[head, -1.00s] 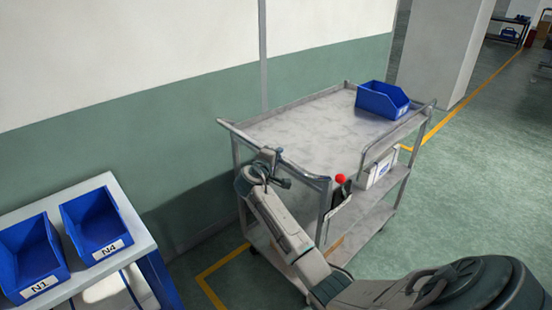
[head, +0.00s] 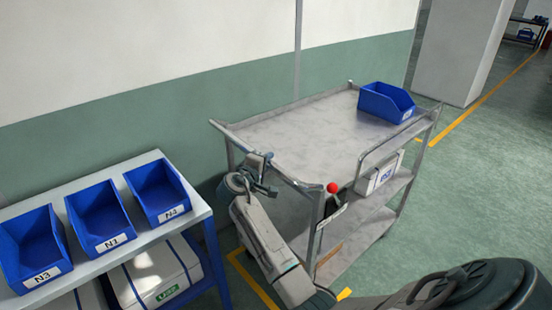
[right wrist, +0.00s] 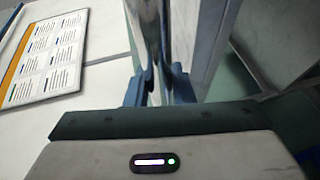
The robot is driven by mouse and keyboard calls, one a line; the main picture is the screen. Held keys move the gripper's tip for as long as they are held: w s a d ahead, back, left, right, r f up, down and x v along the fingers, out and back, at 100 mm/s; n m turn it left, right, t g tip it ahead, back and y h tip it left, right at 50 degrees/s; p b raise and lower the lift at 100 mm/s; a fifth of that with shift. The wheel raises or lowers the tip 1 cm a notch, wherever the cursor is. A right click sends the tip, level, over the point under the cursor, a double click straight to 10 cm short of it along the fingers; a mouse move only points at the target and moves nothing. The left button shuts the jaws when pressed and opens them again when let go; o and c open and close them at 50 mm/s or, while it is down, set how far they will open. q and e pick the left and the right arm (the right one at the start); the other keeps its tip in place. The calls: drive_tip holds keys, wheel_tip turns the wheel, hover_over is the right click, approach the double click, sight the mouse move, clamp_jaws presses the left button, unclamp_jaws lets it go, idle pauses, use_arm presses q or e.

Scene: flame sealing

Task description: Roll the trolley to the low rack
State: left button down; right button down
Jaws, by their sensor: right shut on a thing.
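The grey metal trolley (head: 290,137) stands right of centre in the head view, with two shelves below its top. My right gripper (head: 266,180) is shut on the push handle (head: 292,181) at the trolley's near end. In the right wrist view, its fingers (right wrist: 159,88) close around an upright-looking metal bar. A low rack (head: 198,212) with a white top and blue legs stands at the left, apart from the trolley. My left gripper is not in view.
Blue bins labelled N3 (head: 32,247), N1 (head: 100,217) and N4 (head: 158,190) sit on the rack. A blue bin (head: 386,101) rides on the trolley top. A wall (head: 150,120) runs behind. Green floor (head: 460,200) is open at right.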

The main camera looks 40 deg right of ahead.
drive_tip(key=a, duration=0.3)
drive_tip(key=shift+s+f, duration=0.15)
drive_tip(key=shift+f, duration=0.05)
drive_tip(key=c, duration=1.3)
unclamp_jaws()
drive_tip(key=shift+a, duration=0.15)
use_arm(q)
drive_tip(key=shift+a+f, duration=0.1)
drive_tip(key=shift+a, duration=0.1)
use_arm(e)
drive_tip(key=shift+o, duration=0.2)
drive_tip(key=shift+a+r, duration=0.1)
drive_tip(key=shift+r, duration=0.05)
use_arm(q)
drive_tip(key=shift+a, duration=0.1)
